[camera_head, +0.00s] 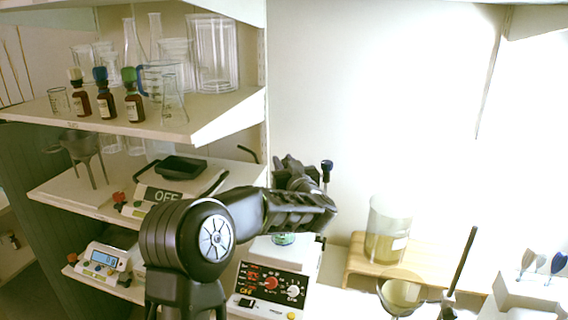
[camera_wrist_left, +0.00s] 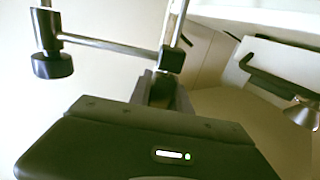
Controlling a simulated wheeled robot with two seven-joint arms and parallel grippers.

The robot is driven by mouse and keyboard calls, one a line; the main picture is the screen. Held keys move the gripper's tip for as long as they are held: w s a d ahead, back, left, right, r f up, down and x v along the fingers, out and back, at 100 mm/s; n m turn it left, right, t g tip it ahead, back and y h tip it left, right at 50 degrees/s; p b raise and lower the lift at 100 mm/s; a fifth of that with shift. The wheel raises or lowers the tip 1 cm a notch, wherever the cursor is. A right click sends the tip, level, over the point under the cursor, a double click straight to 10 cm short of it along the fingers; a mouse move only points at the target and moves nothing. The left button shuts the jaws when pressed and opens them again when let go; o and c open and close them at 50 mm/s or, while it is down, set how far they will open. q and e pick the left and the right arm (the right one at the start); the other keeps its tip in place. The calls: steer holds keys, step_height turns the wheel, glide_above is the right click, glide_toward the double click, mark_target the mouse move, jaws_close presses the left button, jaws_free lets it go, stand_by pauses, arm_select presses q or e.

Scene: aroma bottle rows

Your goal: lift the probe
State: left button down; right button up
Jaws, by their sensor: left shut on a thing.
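The probe shows in the left wrist view as a thin metal rod with a black clamp block (camera_wrist_left: 170,60), a crossbar and a dark round knob (camera_wrist_left: 52,66). In the head view its dark blue knob (camera_head: 327,165) stands just right of my left gripper (camera_head: 296,172). My left gripper is shut on the probe, above the hotplate instrument (camera_head: 270,284) with red digits. The fingertips also show in the left wrist view (camera_wrist_left: 162,92). The probe's lower end is hidden behind my arm in the head view. My right gripper is not in view.
A shelf (camera_head: 215,122) with bottles and glassware stands at the left, with balances below. A tall beaker (camera_head: 387,230) stands on a wooden board (camera_head: 358,262) at the right. A dark upright rod (camera_head: 462,262) and a glass bowl (camera_head: 402,294) are nearer. The wall above is clear.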

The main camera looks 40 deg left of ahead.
arm_select(q)
step_height(320, 180, up, 10)
steer(key=p, duration=0.6)
steer(key=shift+f, duration=0.2)
steer(key=shift+r, duration=0.1)
steer(key=c, duration=1.6)
jaws_free()
steer(key=o, duration=0.4)
steer(key=shift+f, duration=0.2)
